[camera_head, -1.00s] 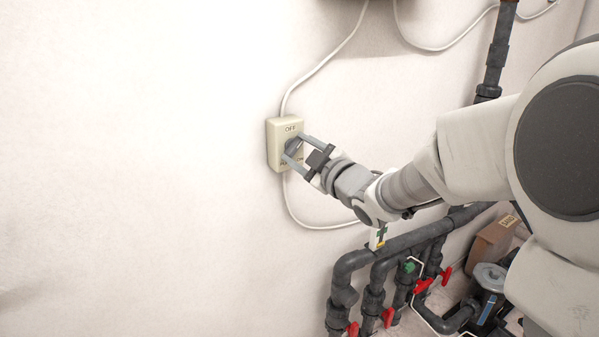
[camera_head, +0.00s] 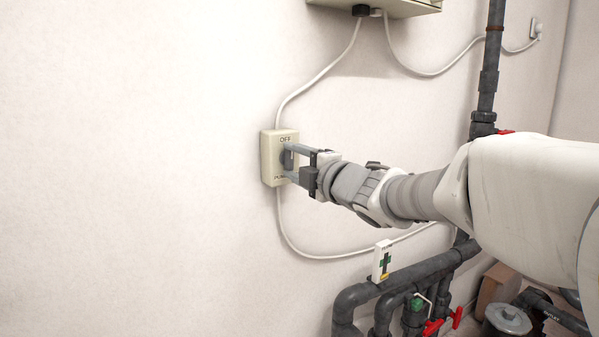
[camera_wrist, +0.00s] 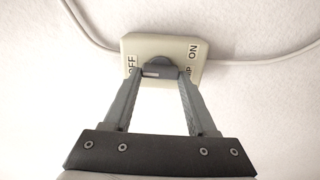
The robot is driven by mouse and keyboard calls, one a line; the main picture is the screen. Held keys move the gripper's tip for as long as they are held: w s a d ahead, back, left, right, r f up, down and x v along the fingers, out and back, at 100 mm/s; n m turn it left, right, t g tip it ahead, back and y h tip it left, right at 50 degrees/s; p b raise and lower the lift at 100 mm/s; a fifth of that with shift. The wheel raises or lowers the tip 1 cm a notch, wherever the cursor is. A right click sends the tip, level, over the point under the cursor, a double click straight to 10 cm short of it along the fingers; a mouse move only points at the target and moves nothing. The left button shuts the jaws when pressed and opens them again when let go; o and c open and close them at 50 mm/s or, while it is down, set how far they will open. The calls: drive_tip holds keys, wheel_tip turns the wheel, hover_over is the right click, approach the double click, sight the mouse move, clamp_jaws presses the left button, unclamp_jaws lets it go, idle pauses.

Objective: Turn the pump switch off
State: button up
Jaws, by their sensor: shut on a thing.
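The pump switch is a cream box (camera_head: 268,158) on the wall with a dark grey round knob (camera_head: 289,158). OFF is printed at its top; the lower label is partly hidden by my gripper. My gripper (camera_head: 290,163) reaches in from the right, its fingers one above the other, shut on the knob. In the wrist view the box (camera_wrist: 198,77) has OFF at left and ON at right. The knob (camera_wrist: 160,68) sits between the fingertips (camera_wrist: 159,80), and its grip bar with a pale mark points to the OFF side.
White cables run from the box up to a beige unit (camera_head: 385,8) and down along the wall. Dark pipes (camera_head: 410,272) with red-handled valves and a small white test kit (camera_head: 382,260) are at lower right. The wall left of the switch is bare.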

drive_tip(key=shift+r, duration=0.1)
idle(0.3)
drive_tip(key=o, duration=1.4)
drive_tip(key=shift+c, duration=0.2)
drive_tip(key=p+v, duration=0.3)
drive_tip(key=v, duration=1.4)
drive_tip(key=shift+s+d, duration=0.15)
drive_tip(key=shift+d, duration=0.05)
